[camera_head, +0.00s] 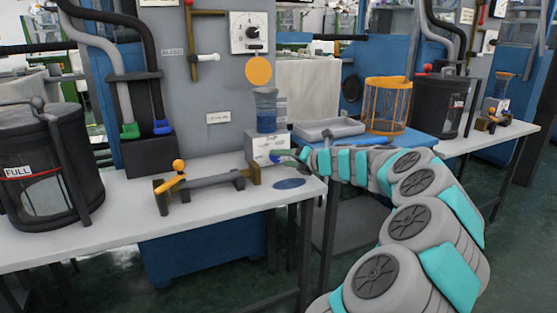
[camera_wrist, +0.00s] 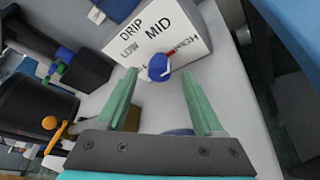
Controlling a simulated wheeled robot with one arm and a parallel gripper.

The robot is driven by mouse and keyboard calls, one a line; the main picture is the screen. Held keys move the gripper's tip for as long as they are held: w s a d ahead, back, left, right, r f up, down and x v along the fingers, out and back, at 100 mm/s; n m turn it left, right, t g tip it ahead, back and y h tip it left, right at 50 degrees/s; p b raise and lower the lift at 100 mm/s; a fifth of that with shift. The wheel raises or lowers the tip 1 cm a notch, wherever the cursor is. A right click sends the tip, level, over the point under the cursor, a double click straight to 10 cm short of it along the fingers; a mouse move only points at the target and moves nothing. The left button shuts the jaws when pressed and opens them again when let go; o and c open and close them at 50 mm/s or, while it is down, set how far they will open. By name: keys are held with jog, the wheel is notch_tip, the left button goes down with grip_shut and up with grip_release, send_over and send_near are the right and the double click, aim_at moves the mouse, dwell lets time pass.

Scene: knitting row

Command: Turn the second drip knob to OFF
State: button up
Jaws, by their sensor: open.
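The white drip box (camera_head: 268,146) stands on the white table below a blue container. In the wrist view the drip box (camera_wrist: 150,32) reads DRIP, LOW, MID and HIGH; no OFF mark is readable. In the head view my gripper (camera_head: 288,155) reaches the box from the right, and the knob is not clear there.
A blue-filled container (camera_head: 265,112) sits on the box. A bracket with an orange ball (camera_head: 178,166) lies to the left, and a black drum (camera_head: 40,170) marked FULL stands farther left. A grey tray (camera_head: 328,128) and an orange cage (camera_head: 387,105) stand behind my arm. A dark blue disc (camera_head: 289,184) lies nearby.

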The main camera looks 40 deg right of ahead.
jog(key=shift+x, duration=1.35)
grip_shut()
